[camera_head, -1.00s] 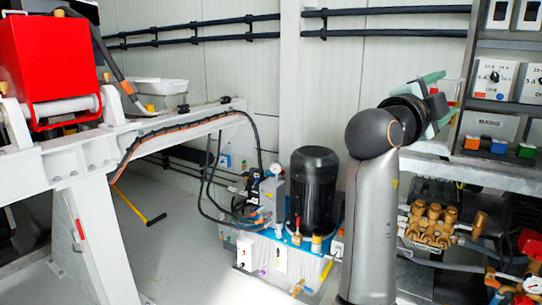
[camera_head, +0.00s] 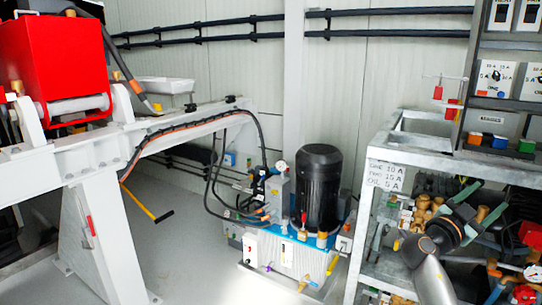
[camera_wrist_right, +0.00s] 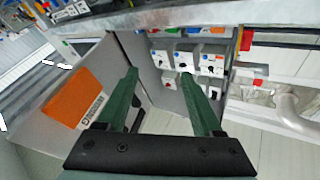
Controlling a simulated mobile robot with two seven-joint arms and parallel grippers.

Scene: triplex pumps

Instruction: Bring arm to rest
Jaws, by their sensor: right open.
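My right arm is low at the lower right of the head view. Its dark wrist and green right gripper (camera_head: 482,203) are beside the metal frame table, in front of brass pump fittings. In the right wrist view the two green fingers of the right gripper (camera_wrist_right: 160,75) stand apart with nothing between them. Beyond them are white switch boxes (camera_wrist_right: 188,57) on a grey panel. My left gripper is in neither view.
The metal frame table (camera_head: 420,160) carries a label with several lines of text. A black motor (camera_head: 318,185) stands on a blue pump unit. A white beam with a red box (camera_head: 55,60) is at left.

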